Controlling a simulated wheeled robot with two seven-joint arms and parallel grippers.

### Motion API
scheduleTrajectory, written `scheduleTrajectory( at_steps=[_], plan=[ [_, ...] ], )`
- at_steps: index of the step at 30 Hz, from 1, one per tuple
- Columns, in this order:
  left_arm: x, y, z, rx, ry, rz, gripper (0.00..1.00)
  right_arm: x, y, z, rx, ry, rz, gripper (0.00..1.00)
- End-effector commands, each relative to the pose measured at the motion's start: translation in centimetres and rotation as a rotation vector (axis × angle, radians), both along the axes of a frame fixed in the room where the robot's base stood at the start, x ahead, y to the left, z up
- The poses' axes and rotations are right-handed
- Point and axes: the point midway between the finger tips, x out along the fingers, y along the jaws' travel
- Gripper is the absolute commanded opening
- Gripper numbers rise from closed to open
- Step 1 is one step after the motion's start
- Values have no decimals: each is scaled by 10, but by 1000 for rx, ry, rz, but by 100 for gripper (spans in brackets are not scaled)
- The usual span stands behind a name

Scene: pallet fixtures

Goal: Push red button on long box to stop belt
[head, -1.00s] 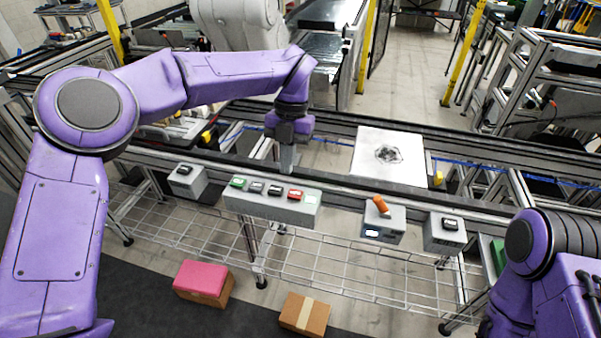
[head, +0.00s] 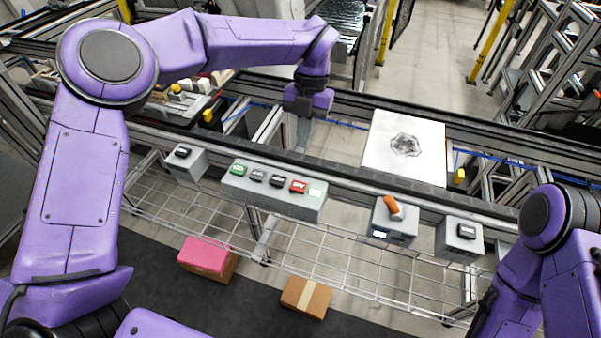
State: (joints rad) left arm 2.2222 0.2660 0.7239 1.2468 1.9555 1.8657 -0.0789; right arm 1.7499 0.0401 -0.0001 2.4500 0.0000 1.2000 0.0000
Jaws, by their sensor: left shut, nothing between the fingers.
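The long grey box (head: 262,199) is mounted on the near side of the conveyor frame. Its top carries a row of buttons: green at the left, then dark ones, then the red button (head: 299,187), with a pale green square at the right end. My left gripper (head: 302,140) points down above the conveyor, behind the long box and close to the red button's column, apart from it. Its fingers are shut and empty; the tips are hard to make out. My right arm shows at the lower right, but its gripper is out of view.
A white plate (head: 378,157) with a dark round mark lies on the conveyor. Small grey boxes flank the long box: one at left (head: 186,164), one with an orange lever (head: 396,210), one at right (head: 459,237). A wire shelf and cardboard boxes (head: 306,297) are below.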

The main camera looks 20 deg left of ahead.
Motion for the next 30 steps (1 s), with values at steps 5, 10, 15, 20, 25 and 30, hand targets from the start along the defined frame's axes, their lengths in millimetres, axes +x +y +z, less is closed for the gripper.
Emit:
scheduleTrajectory(
  at_steps=[5,10,15,20,25,30],
  plan=[
    [-13,2,-35,0,5,1,0,0,0,11,0,0,0,43],
    [-24,3,-70,0,5,2,0,0,0,21,0,0,0,43],
    [-24,2,-98,0,3,3,0,0,0,32,0,0,0,43],
    [-23,2,-112,-1,1,3,0,0,0,35,0,0,0,43],
    [-23,2,-115,-1,0,4,0,0,0,35,0,0,0,43],
    [-23,2,-116,-1,0,3,0,0,0,34,0,0,0,43]
  ],
)
